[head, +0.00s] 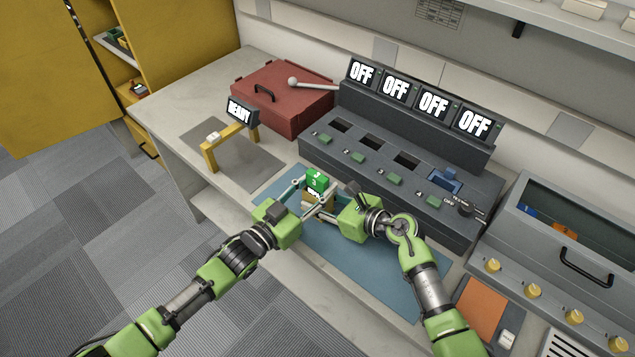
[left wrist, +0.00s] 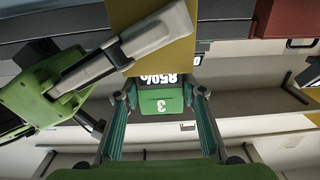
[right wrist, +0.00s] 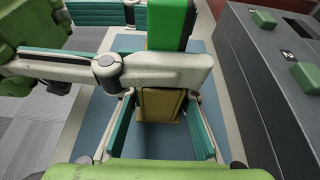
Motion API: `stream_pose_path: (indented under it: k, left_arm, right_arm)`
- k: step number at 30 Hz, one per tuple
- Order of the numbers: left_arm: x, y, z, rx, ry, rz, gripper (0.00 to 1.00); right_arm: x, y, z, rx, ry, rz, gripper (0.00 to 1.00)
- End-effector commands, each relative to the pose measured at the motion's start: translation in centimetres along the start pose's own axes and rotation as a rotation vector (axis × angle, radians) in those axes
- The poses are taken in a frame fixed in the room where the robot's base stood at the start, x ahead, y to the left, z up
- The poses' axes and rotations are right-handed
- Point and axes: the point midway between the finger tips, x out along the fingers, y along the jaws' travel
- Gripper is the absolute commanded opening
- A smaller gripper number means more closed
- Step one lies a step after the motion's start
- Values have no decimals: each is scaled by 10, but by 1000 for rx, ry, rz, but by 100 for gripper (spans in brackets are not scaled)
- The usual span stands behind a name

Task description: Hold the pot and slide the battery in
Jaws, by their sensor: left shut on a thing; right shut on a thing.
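The battery, a green block marked 3 (head: 317,179) with a black 85% display, is between the fingers of my left gripper (head: 315,189). It also shows in the left wrist view (left wrist: 160,104). My right gripper (head: 318,207) is shut on a yellow block, which seems to be the pot (right wrist: 160,105). In the right wrist view the green battery (right wrist: 170,22) stands above the yellow block, with a finger of my left gripper crossing in front. The finger hides where they meet, so I cannot tell whether the battery is inside.
Both grippers are over a blue mat (head: 365,255). Behind is a grey charger (head: 400,165) with several slots and OFF displays; a blue item (head: 444,180) sits in the right slot. A yellow stand (head: 228,140) with a READY display and a red case (head: 285,95) are left.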

Motion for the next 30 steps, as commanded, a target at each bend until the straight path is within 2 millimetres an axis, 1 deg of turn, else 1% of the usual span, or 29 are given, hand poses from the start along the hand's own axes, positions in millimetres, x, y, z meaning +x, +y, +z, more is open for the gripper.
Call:
stream_pose_path:
  k: [18,19,20,21,30]
  left_arm:
    - [0,0,15,0,1,0,13]
    - [0,0,15,0,1,0,45]
    - [0,0,15,0,0,0,53]
    - [0,0,16,0,-1,0,57]
    - [0,0,16,0,-2,0,57]
  right_arm:
    - [0,0,0,0,1,0,6]
    - [0,0,0,0,1,0,6]
    - [0,0,0,0,1,1,6]
    - [0,0,0,0,1,1,6]
    - [0,0,-1,0,1,1,6]
